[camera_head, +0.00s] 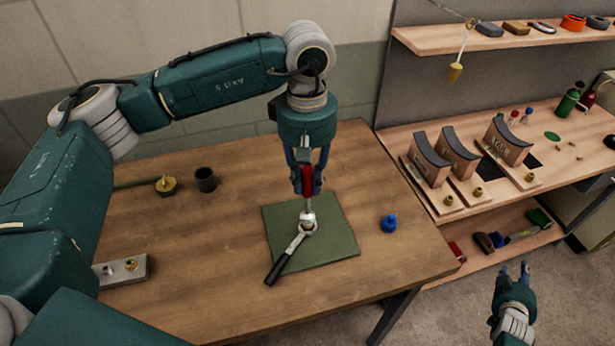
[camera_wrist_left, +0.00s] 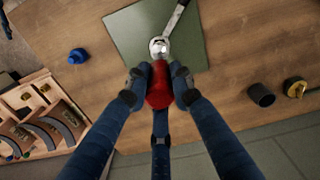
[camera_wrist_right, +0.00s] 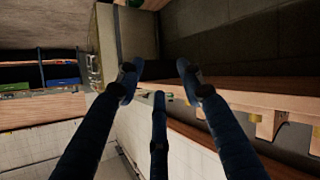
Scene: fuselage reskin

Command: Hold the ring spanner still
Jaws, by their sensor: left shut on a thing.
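The ring spanner (camera_head: 288,252) lies on a green mat (camera_head: 335,240) on the wooden table, its black handle toward the front left. It also shows at the top of the left wrist view (camera_wrist_left: 172,22). My left gripper (camera_head: 306,180) is shut on a red-handled tool (camera_head: 307,185), held upright above the mat. The red handle fills the space between the fingers in the left wrist view (camera_wrist_left: 160,88). The tool's metal lower end meets the spanner's ring end; the exact contact is hidden. My right gripper (camera_head: 524,270) is open and empty, away from the table at the lower right.
A blue knob-like piece (camera_head: 389,222) sits right of the mat. A dark cup (camera_head: 205,179), a brass piece (camera_head: 166,185) and a metal block with fittings (camera_head: 122,270) stand at left. A shelf unit (camera_head: 400,136) with curved-top blocks stands at right. The table's front right is clear.

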